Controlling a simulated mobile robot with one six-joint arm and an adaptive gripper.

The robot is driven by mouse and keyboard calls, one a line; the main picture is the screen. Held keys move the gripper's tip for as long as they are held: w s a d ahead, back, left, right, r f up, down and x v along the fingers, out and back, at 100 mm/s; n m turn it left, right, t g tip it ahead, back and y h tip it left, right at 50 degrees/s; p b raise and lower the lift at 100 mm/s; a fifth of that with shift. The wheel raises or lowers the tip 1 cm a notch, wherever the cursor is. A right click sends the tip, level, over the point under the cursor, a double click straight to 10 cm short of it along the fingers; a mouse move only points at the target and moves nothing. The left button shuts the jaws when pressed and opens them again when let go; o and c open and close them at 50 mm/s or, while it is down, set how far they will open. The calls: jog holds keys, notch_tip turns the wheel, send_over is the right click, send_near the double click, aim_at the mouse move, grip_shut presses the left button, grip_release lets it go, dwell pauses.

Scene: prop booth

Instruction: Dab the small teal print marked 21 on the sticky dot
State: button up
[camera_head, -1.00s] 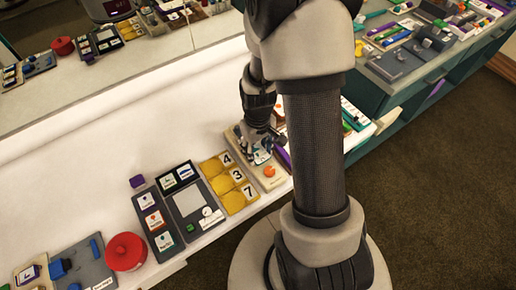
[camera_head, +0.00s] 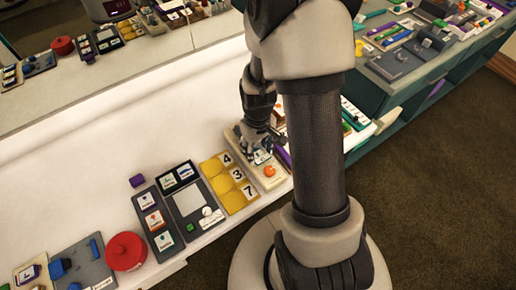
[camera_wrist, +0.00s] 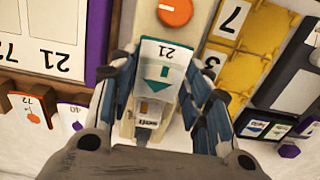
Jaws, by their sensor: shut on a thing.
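The small print (camera_wrist: 163,68) is a white card with a teal band, a teal arrow and the number 21, upside down in the wrist view. My gripper (camera_wrist: 165,95) is shut on it, with a blue-grey finger at each side. In the head view, my gripper (camera_head: 260,153) is over the cream board (camera_head: 274,183), just behind an orange round dot (camera_head: 269,171). The dot also shows in the wrist view (camera_wrist: 175,11), just beyond the card's far edge. Whether the card touches the board is unclear.
A yellow board (camera_head: 232,201) with cards 4, 3 and 7 lies left of the cream board. A purple-edged board (camera_wrist: 98,40) lies close on its other side. Further left are a grey tray (camera_head: 188,204) and a red round pot (camera_head: 126,251).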

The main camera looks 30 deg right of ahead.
jog(key=shift+r, duration=0.1)
jog(key=shift+r+p, duration=2.45)
jog(key=shift+r, duration=0.5)
jog(key=shift+f, duration=0.1)
jog(key=w+a+r, duration=0.2)
jog(key=a, duration=0.1)
jog(key=w+a+r, duration=0.2)
jog(key=a, duration=0.2)
jog(key=w+a+r, duration=0.2)
jog(key=a, duration=0.1)
jog(key=shift+a+r, duration=0.15)
jog(key=shift+a, duration=0.25)
